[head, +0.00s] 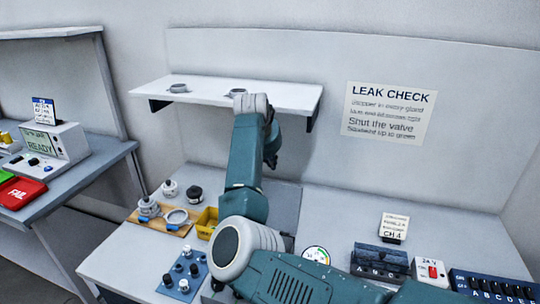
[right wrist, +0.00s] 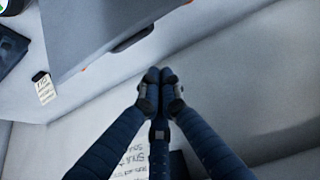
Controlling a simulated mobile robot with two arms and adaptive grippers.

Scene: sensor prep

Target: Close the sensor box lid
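A large grey panel (right wrist: 105,30) with a dark handle (right wrist: 132,39) and small orange marks at its edge fills the upper left of the right wrist view; it appears to be the sensor box lid. In the head view a grey panel (head: 284,200) shows behind my right arm, which hides most of the box. How far the lid is open cannot be told. My right gripper (right wrist: 161,76) has its fingertips together with nothing visible between them, just beyond the handle side of the panel and seemingly apart from it. My left gripper is out of view.
A wall shelf (head: 215,93) with two small parts is behind the right arm. A yellow bin (head: 207,222) and a wooden board (head: 155,222) with fittings stand left of the arm. A blue knob panel (head: 183,276), a dark terminal block (head: 380,258) and a CH 4 card (head: 394,226) are nearby.

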